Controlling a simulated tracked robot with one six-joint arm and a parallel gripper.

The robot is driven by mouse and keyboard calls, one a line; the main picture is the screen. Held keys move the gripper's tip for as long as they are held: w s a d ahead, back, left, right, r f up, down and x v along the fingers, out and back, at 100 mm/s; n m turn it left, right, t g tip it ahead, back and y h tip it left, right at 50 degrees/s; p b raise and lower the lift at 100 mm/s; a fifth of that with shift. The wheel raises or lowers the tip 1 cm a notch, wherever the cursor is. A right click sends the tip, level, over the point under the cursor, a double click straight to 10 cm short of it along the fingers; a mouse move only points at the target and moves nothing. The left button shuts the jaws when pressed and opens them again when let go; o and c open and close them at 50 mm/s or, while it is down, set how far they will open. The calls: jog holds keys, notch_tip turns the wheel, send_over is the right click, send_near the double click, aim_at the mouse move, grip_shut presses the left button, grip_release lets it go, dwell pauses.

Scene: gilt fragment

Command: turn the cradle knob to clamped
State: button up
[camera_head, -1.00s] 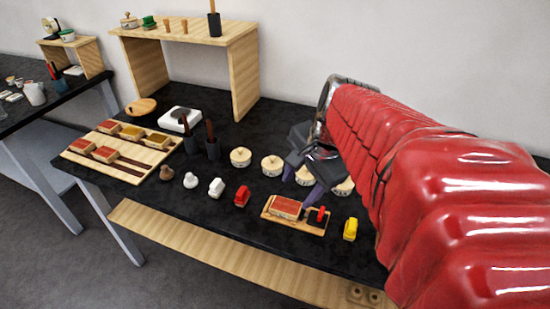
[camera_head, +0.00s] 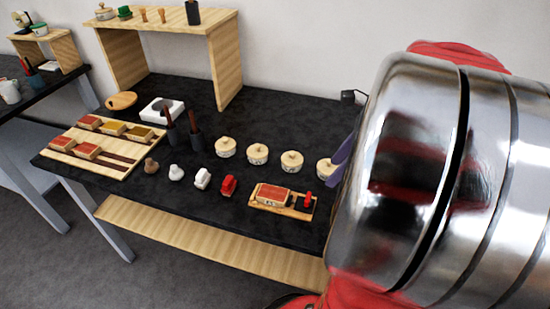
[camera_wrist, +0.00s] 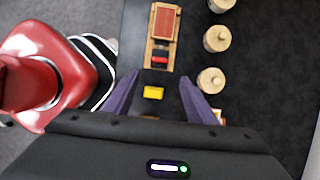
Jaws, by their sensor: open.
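The cradle (camera_head: 275,212) is a wooden tray on the black table, holding a red-topped block (camera_head: 273,194). At its right end is a dark plate with a red knob (camera_head: 307,200). In the wrist view the cradle (camera_wrist: 150,57) lies ahead of my gripper, with the red knob (camera_wrist: 159,57) at its near end. My gripper (camera_wrist: 155,82) is open and empty, its two purple fingers spread apart above the table. A yellow piece (camera_wrist: 153,92) lies below, between the fingers in view. In the head view my arm hides most of the gripper.
Several round lidded pots (camera_head: 257,153) stand in a row behind the cradle. A red piece (camera_head: 228,185) and a white piece (camera_head: 202,178) stand left of it. A wooden shelf (camera_head: 228,62) is at the back. Bare black table lies around the cradle.

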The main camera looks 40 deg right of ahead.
aim_at(309, 197)
jog(key=x, duration=1.4)
jog(key=shift+r, duration=0.1)
jog(key=shift+c, duration=0.7)
jog(key=c, duration=0.9)
